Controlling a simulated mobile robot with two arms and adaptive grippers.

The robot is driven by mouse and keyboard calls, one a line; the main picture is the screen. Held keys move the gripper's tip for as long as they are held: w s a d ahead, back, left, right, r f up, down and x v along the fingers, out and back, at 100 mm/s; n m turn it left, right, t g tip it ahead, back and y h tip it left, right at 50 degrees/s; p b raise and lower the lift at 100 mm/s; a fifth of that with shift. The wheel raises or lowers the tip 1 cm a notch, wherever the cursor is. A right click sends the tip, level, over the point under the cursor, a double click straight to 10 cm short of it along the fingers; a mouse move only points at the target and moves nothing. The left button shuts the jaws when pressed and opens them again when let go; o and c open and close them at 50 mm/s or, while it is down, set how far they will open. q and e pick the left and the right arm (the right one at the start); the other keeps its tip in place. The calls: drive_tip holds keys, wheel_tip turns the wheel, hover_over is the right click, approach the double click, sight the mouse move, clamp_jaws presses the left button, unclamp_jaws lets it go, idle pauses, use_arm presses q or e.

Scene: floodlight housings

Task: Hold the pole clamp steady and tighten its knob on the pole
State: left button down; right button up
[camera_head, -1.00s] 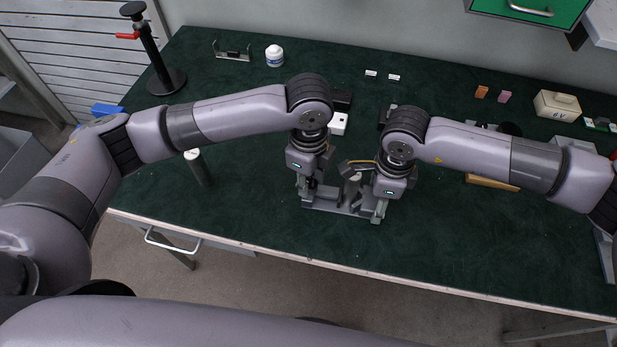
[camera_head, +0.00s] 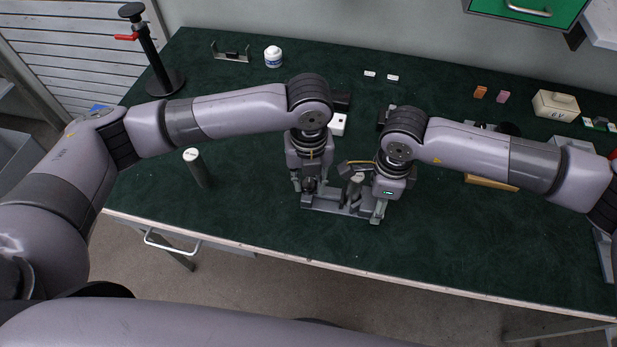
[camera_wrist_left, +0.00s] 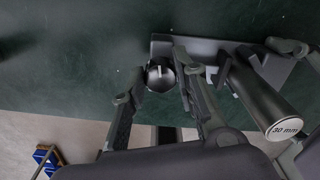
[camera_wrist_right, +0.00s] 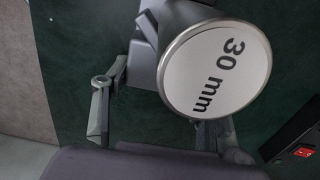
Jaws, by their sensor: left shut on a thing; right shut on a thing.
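The pole (camera_head: 355,187) stands upright on the grey base (camera_head: 338,207) near the table's front. Its white cap reads 30 mm in the right wrist view (camera_wrist_right: 217,68) and in the left wrist view (camera_wrist_left: 284,130). The grey pole clamp (camera_wrist_right: 165,18) is around the pole, partly hidden by its cap. The round black knob (camera_wrist_left: 160,78) lies between the fingers of my left gripper (camera_head: 312,189), which is shut on it. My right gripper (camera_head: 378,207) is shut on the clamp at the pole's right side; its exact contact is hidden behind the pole.
Another dark cylinder with a white cap (camera_head: 196,169) stands to the left. A black stand with a red lever (camera_head: 157,60), a white jar (camera_head: 273,57) and a beige box (camera_head: 556,106) are farther back.

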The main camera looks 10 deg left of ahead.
sight(310, 183)
use_arm(q)
drive_tip(key=m, duration=0.4)
drive_tip(key=shift+m, duration=0.4)
idle(0.5)
drive_tip(key=c, duration=1.2)
unclamp_jaws()
drive_tip(key=shift+c, duration=0.2)
wheel_tip(310, 183, up, 12)
idle(4.4)
